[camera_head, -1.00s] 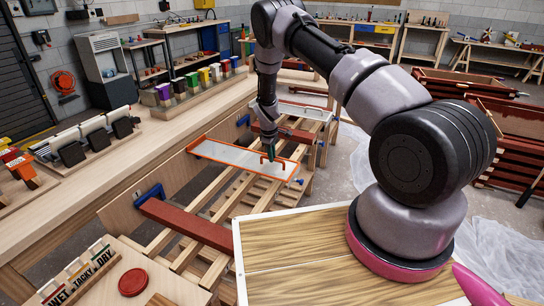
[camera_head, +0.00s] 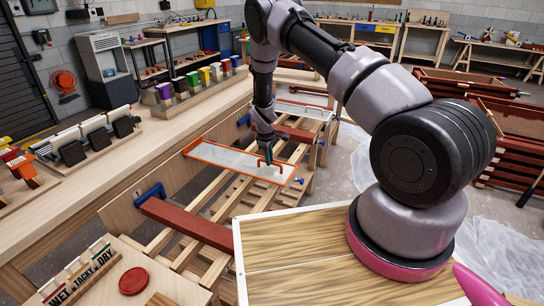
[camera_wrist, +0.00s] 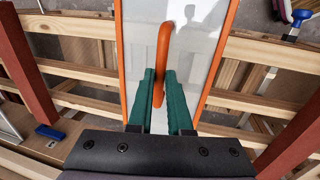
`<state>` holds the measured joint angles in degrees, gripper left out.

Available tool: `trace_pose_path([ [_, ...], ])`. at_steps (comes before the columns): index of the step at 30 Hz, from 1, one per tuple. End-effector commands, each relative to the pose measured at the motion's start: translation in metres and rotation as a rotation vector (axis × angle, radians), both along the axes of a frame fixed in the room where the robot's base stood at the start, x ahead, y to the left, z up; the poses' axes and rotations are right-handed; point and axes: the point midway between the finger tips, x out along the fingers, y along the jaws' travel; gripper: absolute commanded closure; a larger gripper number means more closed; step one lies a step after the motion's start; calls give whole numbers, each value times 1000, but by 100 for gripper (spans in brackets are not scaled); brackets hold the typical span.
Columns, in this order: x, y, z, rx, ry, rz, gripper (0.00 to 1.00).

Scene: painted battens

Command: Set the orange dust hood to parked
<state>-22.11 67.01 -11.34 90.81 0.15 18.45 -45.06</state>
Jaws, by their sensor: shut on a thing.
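The orange dust hood (camera_head: 228,157) is a long pale, see-through panel with an orange rim, lying over the wooden slatted rack in the head view. In the wrist view the hood (camera_wrist: 199,50) runs up the middle, its orange edges on both sides. Its orange bar handle (camera_wrist: 164,48) stands above the pane. My gripper (camera_head: 267,156) is at the hood's right end. In the wrist view its green fingers (camera_wrist: 160,92) are on either side of the handle and shut on it.
Red-brown battens lie across the rack (camera_head: 160,243), one in front of the hood (camera_head: 190,224) and one behind (camera_head: 296,134). A blue clamp (camera_head: 149,194) stands at the near batten's end. A long bench (camera_head: 60,216) runs along the left.

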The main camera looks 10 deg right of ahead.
Motion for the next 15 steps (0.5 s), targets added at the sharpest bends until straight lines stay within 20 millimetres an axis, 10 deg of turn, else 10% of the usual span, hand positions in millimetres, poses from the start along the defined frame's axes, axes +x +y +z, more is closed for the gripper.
trace_pose_path([
  [15,-104,77,1,0,0,4,100],
])
